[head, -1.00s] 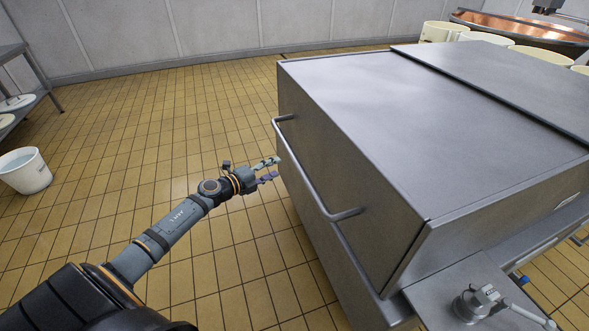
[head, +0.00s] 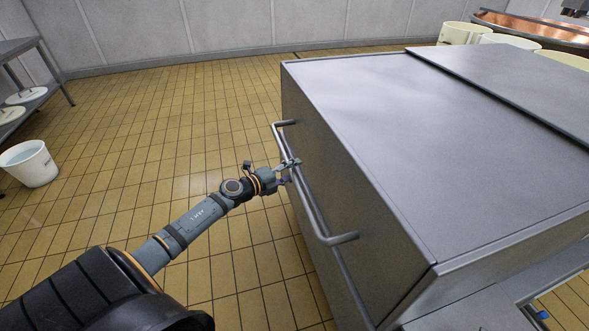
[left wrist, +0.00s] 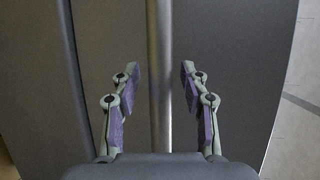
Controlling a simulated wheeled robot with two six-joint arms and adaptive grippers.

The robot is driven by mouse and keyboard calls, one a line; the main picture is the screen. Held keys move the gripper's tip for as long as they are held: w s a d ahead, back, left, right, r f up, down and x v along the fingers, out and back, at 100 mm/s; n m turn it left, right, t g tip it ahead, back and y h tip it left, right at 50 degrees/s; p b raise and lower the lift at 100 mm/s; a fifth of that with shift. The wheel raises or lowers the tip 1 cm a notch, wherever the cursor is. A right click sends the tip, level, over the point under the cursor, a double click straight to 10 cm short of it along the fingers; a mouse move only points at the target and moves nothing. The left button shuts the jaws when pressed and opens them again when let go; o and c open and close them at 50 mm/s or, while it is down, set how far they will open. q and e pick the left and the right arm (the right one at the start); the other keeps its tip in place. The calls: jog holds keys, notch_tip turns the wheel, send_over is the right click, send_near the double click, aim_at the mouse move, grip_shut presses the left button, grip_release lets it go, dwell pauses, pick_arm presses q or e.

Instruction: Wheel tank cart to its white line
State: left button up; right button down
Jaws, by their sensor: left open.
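The tank cart (head: 440,130) is a large grey metal box that fills the right half of the head view. A bar handle (head: 313,205) runs along its near left side. My left gripper (head: 291,171) is at the handle's middle with its jaws open. In the left wrist view, the handle bar (left wrist: 160,85) runs between the two open fingers (left wrist: 160,88), with a gap on each side. The cart's flat side panel (left wrist: 220,50) is behind it. My right gripper is not in view. I see no white line in these frames.
Tan tiled floor (head: 150,130) lies clear to the left of the cart. A white bucket (head: 30,163) and a metal rack (head: 35,75) stand at the far left. White tubs (head: 505,41) and a copper vat (head: 540,30) stand beyond the cart.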

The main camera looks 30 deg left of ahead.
pick_arm(q)
jog(key=shift+c, duration=0.2)
grip_shut()
jog(key=shift+s, duration=0.1)
